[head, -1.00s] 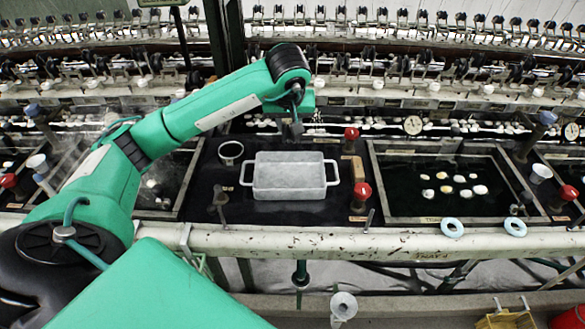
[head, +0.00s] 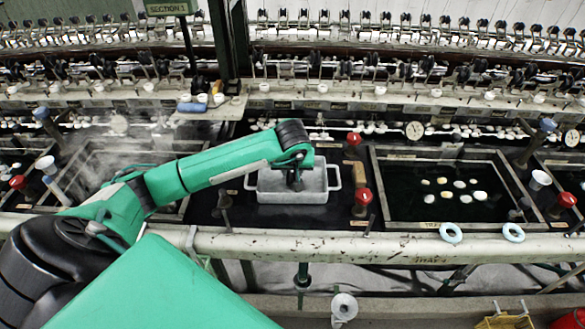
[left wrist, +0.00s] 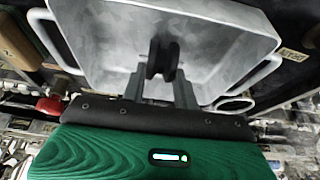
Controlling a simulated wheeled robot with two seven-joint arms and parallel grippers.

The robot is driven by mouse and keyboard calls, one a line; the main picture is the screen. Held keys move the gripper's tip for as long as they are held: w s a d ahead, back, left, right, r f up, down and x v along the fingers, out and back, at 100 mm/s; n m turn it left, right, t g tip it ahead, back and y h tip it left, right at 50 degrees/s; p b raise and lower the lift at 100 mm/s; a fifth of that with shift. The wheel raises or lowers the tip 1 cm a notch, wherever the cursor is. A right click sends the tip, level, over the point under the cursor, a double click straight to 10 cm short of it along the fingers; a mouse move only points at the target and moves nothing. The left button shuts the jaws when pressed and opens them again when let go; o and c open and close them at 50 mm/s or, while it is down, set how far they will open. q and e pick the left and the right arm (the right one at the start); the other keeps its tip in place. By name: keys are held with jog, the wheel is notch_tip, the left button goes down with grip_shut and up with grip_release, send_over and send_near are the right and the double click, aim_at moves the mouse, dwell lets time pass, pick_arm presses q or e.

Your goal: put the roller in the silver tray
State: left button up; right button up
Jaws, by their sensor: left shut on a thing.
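The silver tray (head: 290,197) is a grey rectangular pan with two side handles, on the dark counter between the basins. My left gripper (head: 297,184) points down over the middle of the tray. In the left wrist view its fingers (left wrist: 162,85) are shut on a small dark roller (left wrist: 163,58). The roller is seen against the inside of the tray (left wrist: 105,40), within its walls. I cannot tell whether it touches the tray floor. In the head view the roller is mostly hidden by the gripper. My right gripper is not in view.
Red-topped knobs (head: 363,197) stand just right of the tray. A dark water basin (head: 377,185) with several pale cocoons lies further right. A steaming basin is at left, partly behind my arm. A rail (head: 330,243) runs along the front.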

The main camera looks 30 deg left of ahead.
pick_arm(q)
jog(key=shift+f+b, duration=0.2)
jog(key=shift+b, duration=0.1)
jog(key=o, duration=1)
jog(key=shift+c, duration=0.2)
jog(key=shift+r, duration=0.1)
